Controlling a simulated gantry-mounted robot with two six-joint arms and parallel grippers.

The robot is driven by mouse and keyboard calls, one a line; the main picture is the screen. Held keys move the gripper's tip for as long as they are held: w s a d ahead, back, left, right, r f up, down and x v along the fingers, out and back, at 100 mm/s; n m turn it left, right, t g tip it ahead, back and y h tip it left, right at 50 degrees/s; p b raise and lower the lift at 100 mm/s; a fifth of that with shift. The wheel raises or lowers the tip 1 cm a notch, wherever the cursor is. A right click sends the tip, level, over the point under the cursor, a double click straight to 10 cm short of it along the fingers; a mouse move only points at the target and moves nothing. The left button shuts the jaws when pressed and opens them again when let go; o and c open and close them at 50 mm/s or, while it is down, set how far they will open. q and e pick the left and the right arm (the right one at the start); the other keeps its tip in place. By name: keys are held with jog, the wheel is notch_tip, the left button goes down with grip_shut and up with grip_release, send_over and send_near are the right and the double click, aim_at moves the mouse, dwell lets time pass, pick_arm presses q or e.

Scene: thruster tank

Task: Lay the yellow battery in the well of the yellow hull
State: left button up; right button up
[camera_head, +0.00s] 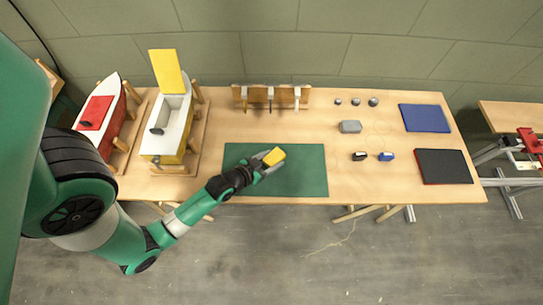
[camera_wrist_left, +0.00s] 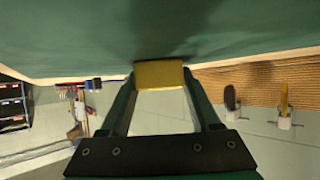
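The yellow battery (camera_head: 274,156) is a small yellow block above the green mat, at the tip of my left gripper (camera_head: 268,160). In the left wrist view the battery (camera_wrist_left: 160,75) sits between the two fingertips, with a finger against each side, so the gripper is shut on it. The yellow hull (camera_head: 165,142) stands at the left of the table on a wooden cradle. Its yellow hatch (camera_head: 167,70) stands up at the far end and its white inside is open, with a dark part in it. My right gripper is not in view.
A red hull (camera_head: 100,135) with a red hatch stands left of the yellow one. The green mat (camera_head: 305,180) lies mid-table. A wooden tool rack (camera_head: 285,104) stands behind it. Small grey, black and blue blocks and two dark pads (camera_head: 425,118) lie to the right.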

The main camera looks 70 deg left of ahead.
pick_arm(q)
jog(key=o, duration=0.3)
jog(key=shift+o, duration=0.2)
jog(key=shift+r, duration=0.1)
jog(key=shift+s+r, duration=0.15)
jog(key=shift+r, duration=0.1)
jog(key=p+v, duration=0.3)
jog(key=v, duration=0.8)
jog(key=shift+s+d+r, duration=0.15)
jog(key=shift+s+d, duration=0.05)
jog(key=shift+d, duration=0.05)
